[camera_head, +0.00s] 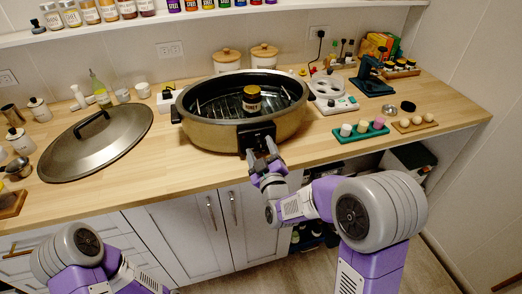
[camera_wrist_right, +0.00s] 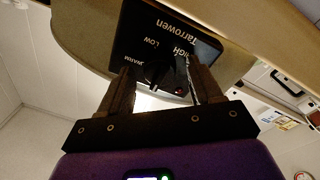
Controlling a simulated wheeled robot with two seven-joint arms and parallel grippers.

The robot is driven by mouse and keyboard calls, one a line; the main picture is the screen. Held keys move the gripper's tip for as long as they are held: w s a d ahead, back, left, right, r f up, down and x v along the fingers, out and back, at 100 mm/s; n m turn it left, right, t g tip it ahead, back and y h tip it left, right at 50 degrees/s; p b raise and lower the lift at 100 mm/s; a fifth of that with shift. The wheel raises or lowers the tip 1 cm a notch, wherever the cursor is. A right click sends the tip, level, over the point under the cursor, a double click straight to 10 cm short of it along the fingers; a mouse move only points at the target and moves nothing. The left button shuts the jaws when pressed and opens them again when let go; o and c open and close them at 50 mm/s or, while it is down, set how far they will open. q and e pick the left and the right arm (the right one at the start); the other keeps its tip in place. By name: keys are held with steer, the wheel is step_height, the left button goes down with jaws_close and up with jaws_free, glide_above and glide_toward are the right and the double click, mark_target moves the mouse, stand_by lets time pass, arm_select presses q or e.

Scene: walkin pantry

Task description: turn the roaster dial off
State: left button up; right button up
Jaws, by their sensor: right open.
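The roaster (camera_head: 210,132) is a large oval brass-coloured pan with a dark inside, standing uncovered on the counter. Its black control panel (camera_head: 257,129) is on the front wall. In the right wrist view the panel (camera_wrist_right: 140,38) shows upside down with "Tarrowen", "HIGH", "Low" and "WARM" lettering. The dark dial (camera_wrist_right: 160,72) lies between the fingers of my right gripper (camera_wrist_right: 158,82), which is open around it; contact cannot be told. In the head view my right gripper (camera_head: 264,155) is right in front of the panel. My left gripper is out of view; only that arm shows.
A jar (camera_head: 251,98) stands inside the roaster. The big lid (camera_head: 78,153) lies on the counter to the left. A green tray with small cups (camera_head: 361,131) and a white appliance (camera_head: 330,96) are on the right. White cabinets (camera_head: 200,225) are below the counter's front edge.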

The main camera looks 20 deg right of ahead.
mark_target(261, 149)
steer(key=shift+s, duration=0.1)
steer(key=s, duration=0.4)
steer(key=shift+s+f+p, duration=0.15)
steer(key=shift+s+p, duration=0.2)
steer(key=s+b, duration=0.2)
steer(key=b, duration=0.1)
steer(key=shift+s+f, duration=0.15)
steer(key=shift+s, duration=0.15)
